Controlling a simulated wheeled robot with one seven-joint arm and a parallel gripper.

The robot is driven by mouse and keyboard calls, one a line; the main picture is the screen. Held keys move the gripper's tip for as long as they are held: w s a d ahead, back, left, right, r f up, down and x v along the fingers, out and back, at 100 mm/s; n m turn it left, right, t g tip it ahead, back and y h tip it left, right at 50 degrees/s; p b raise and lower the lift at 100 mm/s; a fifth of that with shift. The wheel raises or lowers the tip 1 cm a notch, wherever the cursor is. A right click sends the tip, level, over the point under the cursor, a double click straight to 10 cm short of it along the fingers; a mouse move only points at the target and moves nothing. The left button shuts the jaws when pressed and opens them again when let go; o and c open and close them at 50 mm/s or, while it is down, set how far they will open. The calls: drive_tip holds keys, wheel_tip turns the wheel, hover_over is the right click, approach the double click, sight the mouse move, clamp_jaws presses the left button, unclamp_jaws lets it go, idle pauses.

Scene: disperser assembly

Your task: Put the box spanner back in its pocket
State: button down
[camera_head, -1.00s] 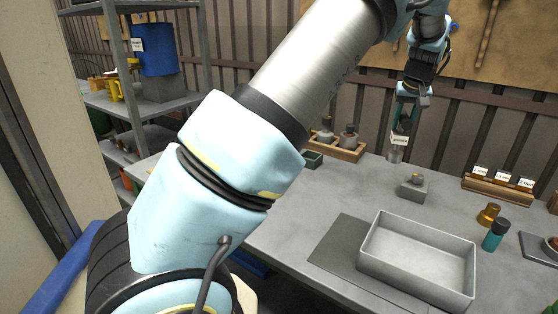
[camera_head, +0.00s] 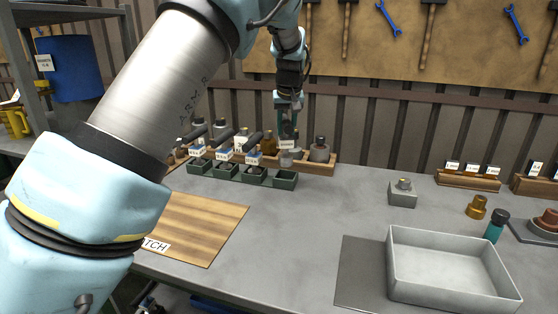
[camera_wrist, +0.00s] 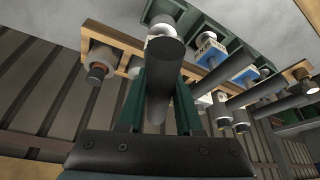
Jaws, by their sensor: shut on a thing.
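The box spanner (camera_wrist: 161,90) has a dark round handle, and my gripper (camera_wrist: 162,100) is shut on it between green fingers. A pale collar shows beyond the handle's end. In the head view my gripper (camera_head: 287,122) is upright, with the white-labelled lower part of the spanner (camera_head: 287,147) below it. A row of green pockets (camera_head: 227,174) stands on the bench. The spanner is above and slightly behind the right-end pocket (camera_head: 285,180), which shows no tool. The other pockets hold dark-handled tools (camera_head: 223,137) with blue labels.
A wooden rack (camera_head: 320,166) with knob-like parts stands close behind the pockets. Dark handles of the neighbouring tools (camera_wrist: 255,90) are close on the right in the wrist view. A grey tray (camera_head: 450,270) and small block (camera_head: 402,195) are to the right. The bench between is clear.

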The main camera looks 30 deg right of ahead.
sight(288, 123)
drive_tip(key=shift+f+p, duration=0.7)
drive_tip(key=shift+f, duration=2.7)
drive_tip(key=c, duration=1)
unclamp_jaws()
drive_tip(key=shift+f, duration=0.2)
drive_tip(key=shift+c, duration=0.2)
drive_tip(key=o, duration=0.5)
drive_tip(key=shift+c, duration=0.2)
drive_tip(key=shift+r, duration=0.3)
drive_tip(key=b+v, duration=0.2)
drive_tip(key=v, duration=0.9)
drive_tip(key=shift+s+r, duration=0.25)
drive_tip(key=shift+r, duration=0.05)
